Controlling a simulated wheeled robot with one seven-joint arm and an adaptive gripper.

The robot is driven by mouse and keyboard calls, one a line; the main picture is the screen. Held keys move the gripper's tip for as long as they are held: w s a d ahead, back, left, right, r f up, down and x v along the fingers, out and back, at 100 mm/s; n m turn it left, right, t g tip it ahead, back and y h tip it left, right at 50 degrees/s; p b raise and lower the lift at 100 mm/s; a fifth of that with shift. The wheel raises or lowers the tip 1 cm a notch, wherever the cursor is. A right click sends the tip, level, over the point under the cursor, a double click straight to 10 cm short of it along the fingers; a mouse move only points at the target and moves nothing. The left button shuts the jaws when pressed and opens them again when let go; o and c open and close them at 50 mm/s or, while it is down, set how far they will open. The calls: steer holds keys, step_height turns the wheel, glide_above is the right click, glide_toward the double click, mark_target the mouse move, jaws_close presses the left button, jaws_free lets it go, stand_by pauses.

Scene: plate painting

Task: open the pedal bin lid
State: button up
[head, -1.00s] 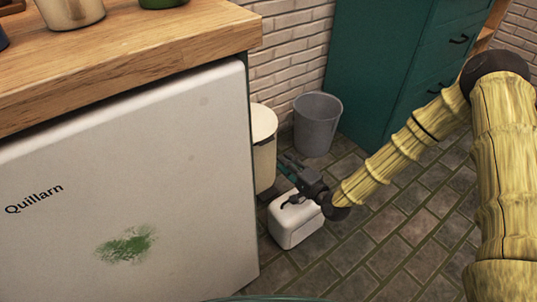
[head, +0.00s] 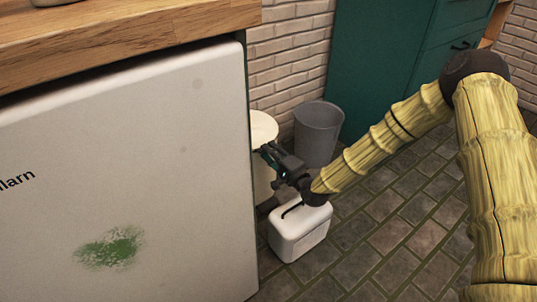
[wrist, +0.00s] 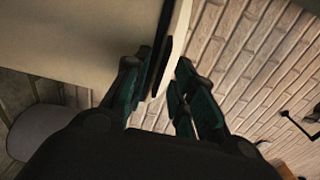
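The pedal bin (head: 262,176) is cream and stands beyond the end of the white appliance, which hides part of it. Its pale lid (head: 262,127) looks shut. My gripper (head: 268,153) is at the bin's front, just below lid height. In the wrist view my gripper (wrist: 160,90) has its fingers apart, with the lid's pale edge (wrist: 177,42) and a dark seam showing in the gap between them. I cannot tell whether a finger touches the lid. The pedal is not clearly visible.
A white box with a dark handle (head: 300,237) stands on the floor under my wrist. A grey open bin (head: 317,135) stands by the brick wall behind. The white appliance (head: 130,180) bounds the left. Tiled floor to the right is clear.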

steer(key=shift+w+a, duration=0.35)
steer(key=shift+w, duration=0.05)
jaws_close()
steer(key=shift+r, duration=0.15)
